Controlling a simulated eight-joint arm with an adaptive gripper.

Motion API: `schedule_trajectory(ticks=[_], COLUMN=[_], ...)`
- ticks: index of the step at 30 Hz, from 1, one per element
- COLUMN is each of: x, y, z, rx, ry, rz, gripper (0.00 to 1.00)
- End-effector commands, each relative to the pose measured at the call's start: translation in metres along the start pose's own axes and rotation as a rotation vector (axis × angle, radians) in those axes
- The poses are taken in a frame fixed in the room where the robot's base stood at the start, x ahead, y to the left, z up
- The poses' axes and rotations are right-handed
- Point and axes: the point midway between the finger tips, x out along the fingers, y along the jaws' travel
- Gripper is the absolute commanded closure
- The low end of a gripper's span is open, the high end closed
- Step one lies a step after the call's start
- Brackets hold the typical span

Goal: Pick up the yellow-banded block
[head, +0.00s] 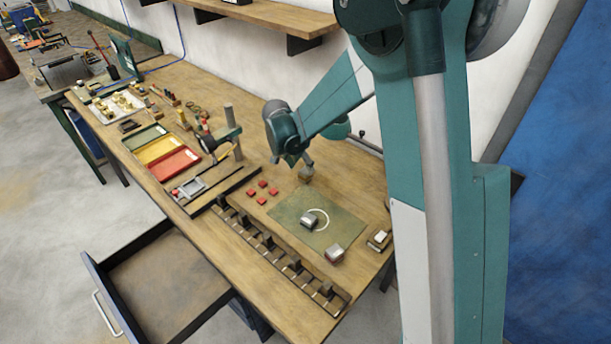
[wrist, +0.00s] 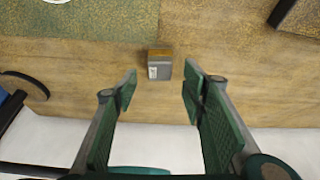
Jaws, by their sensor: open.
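The yellow-banded block (wrist: 160,63) is a small grey block with a yellow-brown band along its far side and a pale label. In the wrist view it sits on the wooden table, just beyond the fingertips and roughly centred between them. My gripper (wrist: 158,82) is open, with its two green fingers apart and nothing between them. In the head view my gripper (head: 291,158) points down over the table behind the green mat. A small grey-brown piece (head: 306,174) shows close beside it; I cannot tell for certain that it is the same block.
The green mat (head: 338,232) carries a white ring and a grey block (head: 309,221). Another grey block (head: 334,253) stands at its front edge. Small red pieces (head: 262,184) lie left of the mat. A slotted rack (head: 275,255) runs along the front, above an open drawer (head: 165,285).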

Motion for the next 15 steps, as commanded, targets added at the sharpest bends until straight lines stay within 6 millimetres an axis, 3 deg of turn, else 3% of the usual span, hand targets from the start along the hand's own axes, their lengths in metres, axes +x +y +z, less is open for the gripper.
schedule_trajectory(ticks=[15], x=[0.0092], y=[-0.0001], z=[0.0002], rx=[-0.001], ry=[0.000], rz=[0.000], gripper=[0.59])
